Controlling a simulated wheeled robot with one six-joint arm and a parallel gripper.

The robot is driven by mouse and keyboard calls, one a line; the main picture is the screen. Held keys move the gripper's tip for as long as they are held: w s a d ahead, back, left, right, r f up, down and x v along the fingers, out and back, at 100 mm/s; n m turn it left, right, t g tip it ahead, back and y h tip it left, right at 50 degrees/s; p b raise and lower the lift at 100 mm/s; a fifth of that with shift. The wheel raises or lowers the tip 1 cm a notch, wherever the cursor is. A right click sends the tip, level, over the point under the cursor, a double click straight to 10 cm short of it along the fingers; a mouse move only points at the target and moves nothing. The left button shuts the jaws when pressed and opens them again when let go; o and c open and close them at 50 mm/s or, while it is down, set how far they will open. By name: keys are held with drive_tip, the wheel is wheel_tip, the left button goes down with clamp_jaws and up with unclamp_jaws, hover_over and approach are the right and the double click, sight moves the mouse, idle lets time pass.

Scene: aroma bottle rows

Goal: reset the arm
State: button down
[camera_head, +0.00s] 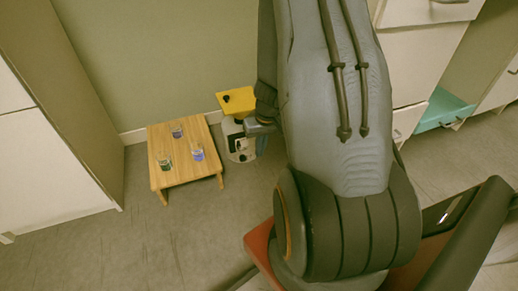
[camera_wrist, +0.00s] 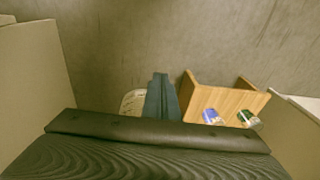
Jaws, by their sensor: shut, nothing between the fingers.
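My gripper (camera_wrist: 160,78) shows in the wrist view with its two blue-grey fingers together and nothing between them. In the head view my arm hides most of it. A small wooden table (camera_head: 188,172) stands left of my arm. Three small glass bottles stand on it: a dark blue one (camera_head: 177,132) at the back, a green one (camera_head: 165,164) at the left and a blue-violet one (camera_head: 197,153) at the right. In the wrist view, the table (camera_wrist: 222,99), the blue bottle (camera_wrist: 212,117) and the green bottle (camera_wrist: 248,118) are right of the fingers, apart from them.
A yellow-topped object (camera_head: 235,100) with a pale lower part stands right of the table, partly hidden by my arm. A tall cabinet (camera_head: 50,160) is at the left. Drawers, one open and teal inside (camera_head: 442,110), are at the right. The floor before the table is clear.

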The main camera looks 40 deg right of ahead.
idle(0.4)
drive_tip(key=a+r+n+y, duration=0.1)
drive_tip(key=a+r+n, duration=0.1)
drive_tip(key=a+r, duration=0.55)
drive_tip(key=a+r+n, duration=0.1)
drive_tip(key=a+r, duration=0.3)
drive_tip(key=a, duration=0.7)
drive_tip(key=a+r+n+y, duration=0.1)
drive_tip(key=a+r+n, duration=0.1)
drive_tip(key=a+r, duration=0.55)
drive_tip(key=s+a+r+n, duration=0.2)
drive_tip(key=s+a+r, duration=0.25)
drive_tip(key=s, duration=0.25)
drive_tip(key=s+a+r+n+g, duration=0.1)
drive_tip(key=s+a+r, duration=0.2)
drive_tip(key=s+a, duration=0.35)
drive_tip(key=s+a+r+n, duration=0.2)
drive_tip(key=s+a+r, duration=0.2)
drive_tip(key=s, duration=0.4)
drive_tip(key=d+r+m+h+p, duration=0.1)
drive_tip(key=d+r+m+p, duration=0.2)
drive_tip(key=d+r+p, duration=0.7)
drive_tip(key=d+r+m+h+p, duration=0.1)
drive_tip(key=d+r+m+p, duration=0.2)
drive_tip(key=d+r+p, duration=0.7)
wheel_tip(320, 180, up, 8)
drive_tip(key=p, duration=1.7)
drive_tip(key=shift+w+d+m+h, duration=0.2)
drive_tip(key=shift+m+h, duration=0.1)
drive_tip(key=shift+m, duration=0.1)
